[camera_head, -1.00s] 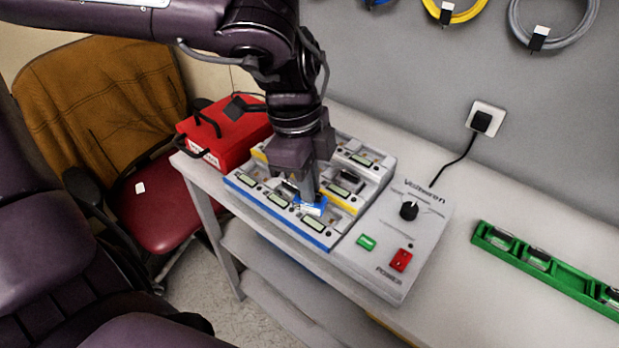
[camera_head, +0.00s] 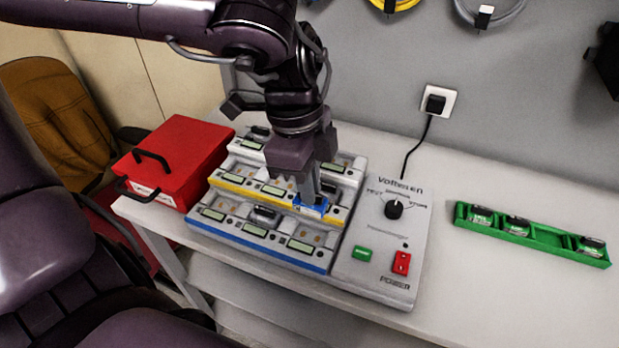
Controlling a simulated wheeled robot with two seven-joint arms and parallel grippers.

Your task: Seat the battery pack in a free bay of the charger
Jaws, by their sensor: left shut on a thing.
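The charger (camera_head: 345,262) stands on the bench, with stepped rows of bays edged white, yellow and blue and a control panel on its right. My left gripper (camera_head: 311,197) points down over the right part of the yellow-edged row. It is shut on the battery pack (camera_head: 312,208), which has a blue face turned towards me. The fingers and pack hide the bay behind them; I cannot tell whether the pack touches the charger. A dark pack (camera_head: 264,213) sits in the blue-edged front row, and others sit further back. My right gripper is not in view.
A red case (camera_head: 180,155) with black handles stands left of the charger. A green holder (camera_head: 535,235) with several clear-and-dark items lies at the right. A black cord runs from the panel to a wall socket (camera_head: 438,101). The bench between panel and holder is clear.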

